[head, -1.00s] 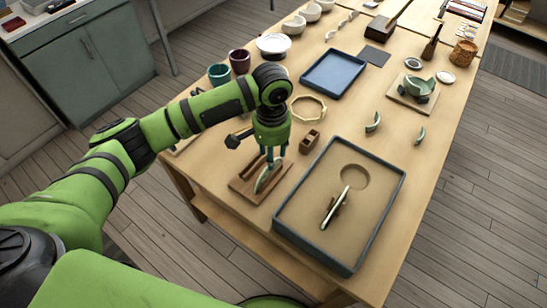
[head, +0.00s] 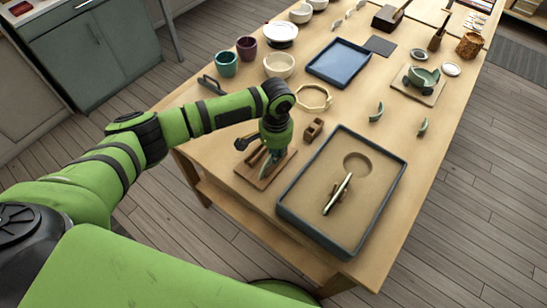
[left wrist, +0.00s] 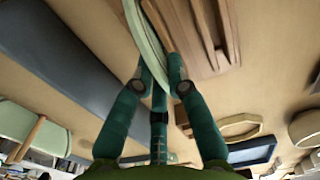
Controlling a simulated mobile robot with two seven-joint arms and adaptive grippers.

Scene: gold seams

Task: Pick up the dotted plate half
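A pale green plate half (head: 265,169) stands on edge in a brown wooden rack (head: 250,178) at the near left of the table. My left gripper (head: 271,154) is over it, pointing down. In the left wrist view the teal fingers (left wrist: 160,72) come in on both sides of the plate half (left wrist: 146,38), close to its faces. I cannot tell whether they press on it. A second pale plate half (head: 338,194) stands in the sand of a grey-rimmed tray (head: 294,184). No dots can be made out on either half. My right gripper is not in view.
A small brown block-like holder (head: 313,129) and an octagonal wooden ring (head: 314,97) lie close behind the rack. Cups, a cream bowl (head: 279,65) and a blue tray (head: 339,63) stand further back. The table's front edge is near the rack.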

